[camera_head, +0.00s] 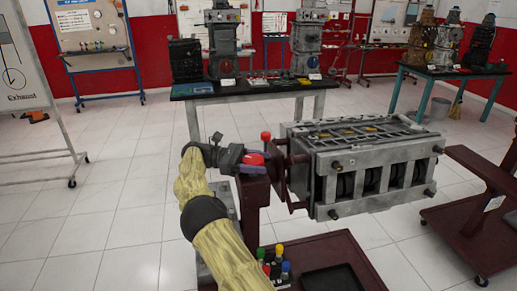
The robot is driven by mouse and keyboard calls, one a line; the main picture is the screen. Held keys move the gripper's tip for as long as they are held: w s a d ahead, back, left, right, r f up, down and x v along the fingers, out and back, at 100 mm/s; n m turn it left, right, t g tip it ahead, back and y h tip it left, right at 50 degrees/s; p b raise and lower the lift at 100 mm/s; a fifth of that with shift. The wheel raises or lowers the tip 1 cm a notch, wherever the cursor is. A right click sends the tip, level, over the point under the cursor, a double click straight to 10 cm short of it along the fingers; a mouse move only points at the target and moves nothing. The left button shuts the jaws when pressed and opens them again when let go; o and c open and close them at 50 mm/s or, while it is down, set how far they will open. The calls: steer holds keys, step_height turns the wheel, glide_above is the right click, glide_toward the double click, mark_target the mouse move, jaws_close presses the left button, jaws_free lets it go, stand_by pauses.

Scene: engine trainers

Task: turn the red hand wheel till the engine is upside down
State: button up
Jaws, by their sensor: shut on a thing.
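The grey engine block (325,165) hangs on a dark red stand (252,205), held by a plate at its left end. Its long side with several dark openings faces me. Its upper face is framed by a grey rim and shows yellowish parts. The red hand wheel (252,160) is at the left end of the stand's head, largely hidden by my gripper. A red knob (265,136) stands up just above it. My gripper (243,160) reaches in from the left and is shut on the red hand wheel. Its fingertips are hard to make out.
The stand's dark red base (345,240) carries a black tray (335,280) and several bottles with coloured caps (275,262). Another dark red stand (465,225) is close at right. A table with engines (262,86) stands behind. White floor is open at left.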

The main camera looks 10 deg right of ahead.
mark_target(259, 158)
steer(key=p, duration=0.3)
steer(key=shift+r+g, duration=0.2)
steer(key=shift+g, duration=0.2)
steer(key=shift+f+m+g+y+p, duration=0.3)
steer(key=shift+p, duration=0.25)
steer(key=o, duration=1)
steer(key=shift+r, duration=0.15)
step_height(259, 158, up, 10)
steer(key=p, duration=0.3)
